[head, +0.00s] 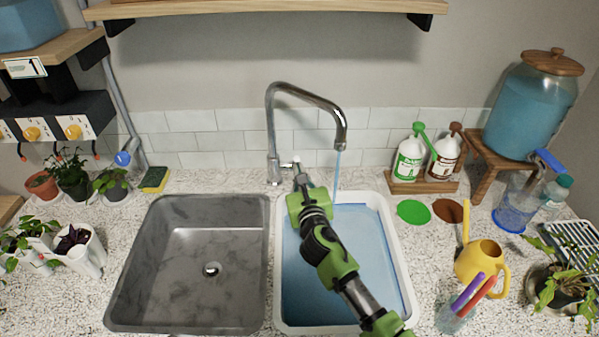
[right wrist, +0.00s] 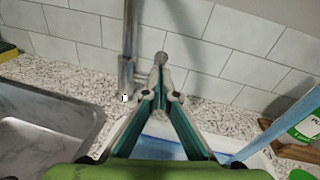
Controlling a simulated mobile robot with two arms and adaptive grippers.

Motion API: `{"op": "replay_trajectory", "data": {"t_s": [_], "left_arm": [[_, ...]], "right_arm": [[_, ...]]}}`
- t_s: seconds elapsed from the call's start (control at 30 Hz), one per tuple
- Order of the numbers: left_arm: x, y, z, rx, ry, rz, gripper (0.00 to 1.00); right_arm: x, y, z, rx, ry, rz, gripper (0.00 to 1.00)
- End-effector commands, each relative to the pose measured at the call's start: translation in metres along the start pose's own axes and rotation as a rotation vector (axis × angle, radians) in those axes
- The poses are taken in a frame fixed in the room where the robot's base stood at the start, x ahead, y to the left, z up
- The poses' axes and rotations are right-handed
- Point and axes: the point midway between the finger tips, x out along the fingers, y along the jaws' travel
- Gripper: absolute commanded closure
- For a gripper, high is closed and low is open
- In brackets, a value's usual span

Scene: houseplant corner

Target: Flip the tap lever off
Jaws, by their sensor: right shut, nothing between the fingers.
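The chrome tap (head: 271,130) stands behind the sinks, its arched spout bending to the right. A stream of water (head: 336,175) falls from the spout. The short tap lever (head: 288,165) sticks out to the right of the tap's base. My right gripper (head: 299,180) is at the lever, its fingers shut with nothing between them. In the right wrist view, the lever's round grey end (right wrist: 161,58) shows just beyond the fingertips (right wrist: 160,82), with the tap column (right wrist: 127,60) to the left. I cannot tell whether fingers and lever touch. My left gripper is not in view.
A white tub (head: 408,270) with blue water lies under my right arm. An empty grey sink (head: 180,260) is to its left. Bottles in a wooden rack (head: 422,187), a yellow watering can (head: 483,262) and a water dispenser (head: 525,110) stand at right.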

Motion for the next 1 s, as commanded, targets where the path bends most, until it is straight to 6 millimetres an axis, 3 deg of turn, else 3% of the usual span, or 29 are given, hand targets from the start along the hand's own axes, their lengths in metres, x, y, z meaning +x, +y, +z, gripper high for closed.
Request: {"op": "replay_trajectory", "data": {"t_s": [0.6, 1.0], "left_arm": [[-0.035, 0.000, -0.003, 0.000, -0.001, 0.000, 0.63], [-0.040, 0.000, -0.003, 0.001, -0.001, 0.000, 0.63]], "right_arm": [[0.027, -0.009, 0.037, -0.004, -0.003, -0.001, 1.00], [0.052, -0.014, 0.049, -0.002, -0.002, 0.000, 1.00]]}}
